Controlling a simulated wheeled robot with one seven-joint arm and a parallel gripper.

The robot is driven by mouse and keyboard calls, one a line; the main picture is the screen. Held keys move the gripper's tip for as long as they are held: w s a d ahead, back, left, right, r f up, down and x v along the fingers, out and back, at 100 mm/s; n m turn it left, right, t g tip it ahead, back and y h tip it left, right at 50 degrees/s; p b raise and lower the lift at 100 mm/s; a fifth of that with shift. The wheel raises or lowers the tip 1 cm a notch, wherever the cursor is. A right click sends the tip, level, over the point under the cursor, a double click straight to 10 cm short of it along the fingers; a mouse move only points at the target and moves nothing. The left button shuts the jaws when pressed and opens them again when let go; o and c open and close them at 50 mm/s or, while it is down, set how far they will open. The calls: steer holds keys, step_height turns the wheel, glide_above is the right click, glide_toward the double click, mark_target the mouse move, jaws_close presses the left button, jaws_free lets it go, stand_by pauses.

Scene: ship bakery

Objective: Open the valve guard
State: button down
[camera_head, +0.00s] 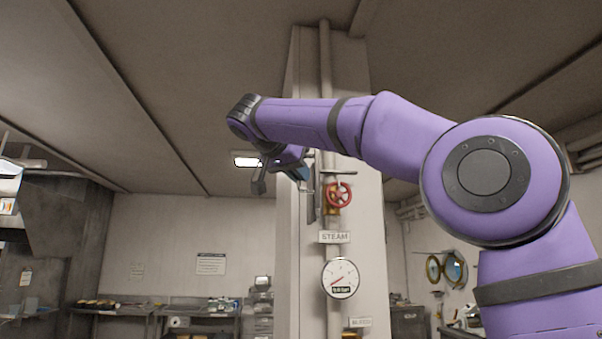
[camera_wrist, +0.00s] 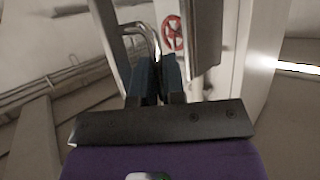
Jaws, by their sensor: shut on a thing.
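The red valve wheel (camera_head: 338,195) is on the steam pipe, above the STEAM label. The valve guard (camera_head: 317,203) is a thin grey panel seen nearly edge-on, just left of the wheel, so the wheel's face is uncovered in the head view. In the wrist view the wheel (camera_wrist: 173,34) shows between the curved metal bars and a grey panel (camera_wrist: 203,35). My gripper (camera_head: 304,174) is up at the guard, left of the wheel.
A column (camera_head: 296,260) stands behind the pipe. A round gauge (camera_head: 340,278) sits below the STEAM label (camera_head: 334,237). Shelves with goods (camera_head: 165,310) line the back wall. My arm crosses the right side of the head view.

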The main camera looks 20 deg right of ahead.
steer(key=c, duration=1.2)
jaws_free()
steer(key=shift+w, duration=0.1)
steer(key=shift+c, duration=0.2)
steer(key=v, duration=1.1)
steer(key=shift+f, duration=0.1)
